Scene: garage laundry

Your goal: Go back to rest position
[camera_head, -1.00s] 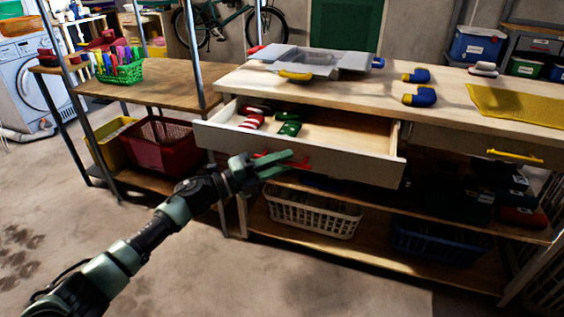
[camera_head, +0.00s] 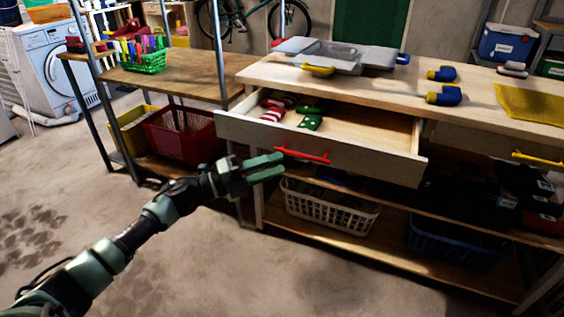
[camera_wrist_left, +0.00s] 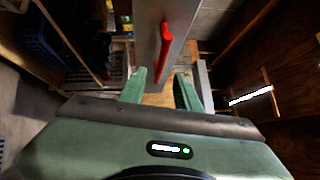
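My left gripper (camera_head: 265,167) is open and empty in the head view, its two green fingers apart. It is in front of and below the open drawer (camera_head: 350,160), left of the drawer's red handle (camera_head: 303,156), and looks clear of it. In the left wrist view, my left gripper (camera_wrist_left: 160,88) shows its two fingers spread with nothing between them, and the red handle (camera_wrist_left: 164,50) is beyond them. My right gripper is in neither view.
The drawer stands pulled out, holding red-striped items (camera_head: 276,108) and green ones (camera_head: 311,118). The workbench (camera_head: 380,85) carries a grey case (camera_head: 340,56) and blue-yellow objects (camera_head: 445,95). A white basket (camera_head: 330,207) sits on the shelf below. The floor in front is bare.

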